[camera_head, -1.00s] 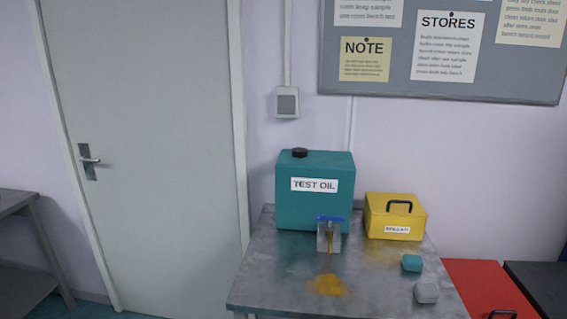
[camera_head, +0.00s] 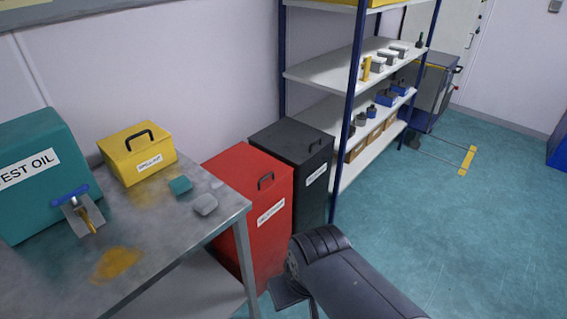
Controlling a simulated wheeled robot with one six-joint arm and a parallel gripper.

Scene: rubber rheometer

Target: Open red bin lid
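The red bin (camera_head: 250,210) stands on the floor between the metal bench and a black bin. A dark arm link of mine reaches in from the bottom of the picture, in front of the bins. The gripper's fingers cannot be made out, so its opening and anything in it are hidden.
The metal bench (camera_head: 160,262) at left bears a teal TEST OIL container (camera_head: 40,180), a yellow spill kit box (camera_head: 137,155), two small blocks and an orange spill. The black bin (camera_head: 295,150) stands beside blue-posted shelves (camera_head: 325,72).

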